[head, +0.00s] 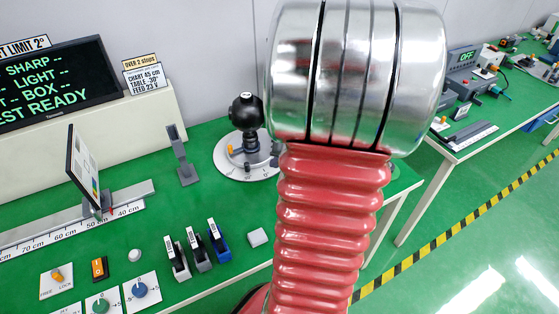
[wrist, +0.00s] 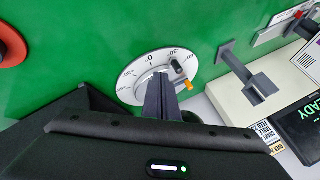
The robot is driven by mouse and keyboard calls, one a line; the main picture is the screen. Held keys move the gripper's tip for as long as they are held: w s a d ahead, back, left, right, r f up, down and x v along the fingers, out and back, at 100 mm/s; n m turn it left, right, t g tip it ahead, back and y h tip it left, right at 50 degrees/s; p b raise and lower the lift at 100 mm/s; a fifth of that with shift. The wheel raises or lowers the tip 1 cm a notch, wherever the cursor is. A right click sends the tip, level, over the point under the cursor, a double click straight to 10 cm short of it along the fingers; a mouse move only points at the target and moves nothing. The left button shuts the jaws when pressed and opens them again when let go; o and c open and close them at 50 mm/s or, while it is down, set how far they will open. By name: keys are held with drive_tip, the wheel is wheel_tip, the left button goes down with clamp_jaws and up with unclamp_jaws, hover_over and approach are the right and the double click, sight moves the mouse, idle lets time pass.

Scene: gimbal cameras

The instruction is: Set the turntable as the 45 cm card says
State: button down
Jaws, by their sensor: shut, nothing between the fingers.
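The turntable (head: 228,163) is a white disc with a printed scale, on the green bench behind my arm's left side in the head view. It carries a black round-headed device (head: 246,112) and an orange knob (head: 232,149). The card (head: 145,78) reads chart 45 cm, table 30° with a small mark before it, perhaps a minus, and feed 23 V. In the wrist view, my gripper (wrist: 160,88) is shut and empty over the turntable (wrist: 128,84), just left of the orange knob (wrist: 187,85). Contact cannot be told. The head view hides my gripper behind the arm.
A dark screen (head: 55,80) stands at the back left. A ruler rail (head: 60,228) with a chart panel (head: 80,165) lies at left. A grey post (head: 182,158) stands left of the turntable.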

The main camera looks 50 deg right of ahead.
drive_tip(key=shift+v, duration=0.85)
drive_tip(key=shift+a, duration=0.1)
drive_tip(key=w+a+r+n+y, duration=0.1)
drive_tip(key=w+a+r+n, duration=0.15)
drive_tip(key=a, duration=0.45)
drive_tip(key=w+a+r+n+g, duration=0.1)
drive_tip(key=a+r, duration=0.2)
drive_tip(key=a, duration=0.3)
drive_tip(key=w+a+r+n+y, duration=0.1)
drive_tip(key=w+a+r+n, duration=0.15)
drive_tip(key=a, duration=0.45)
drive_tip(key=s+a+r+n, duration=0.2)
drive_tip(key=s+a+r, duration=0.1)
drive_tip(key=a, duration=0.4)
drive_tip(key=s+a+r+n+h, duration=0.1)
drive_tip(key=s+a+r+n, duration=0.1)
drive_tip(key=s+a+r, duration=0.2)
drive_tip(key=s+a, duration=0.1)
drive_tip(key=a, duration=0.2)
drive_tip(key=shift+s+a+n+g, duration=0.25)
drive_tip(key=shift+a+n+g, duration=0.05)
drive_tip(key=shift+g, duration=0.1)
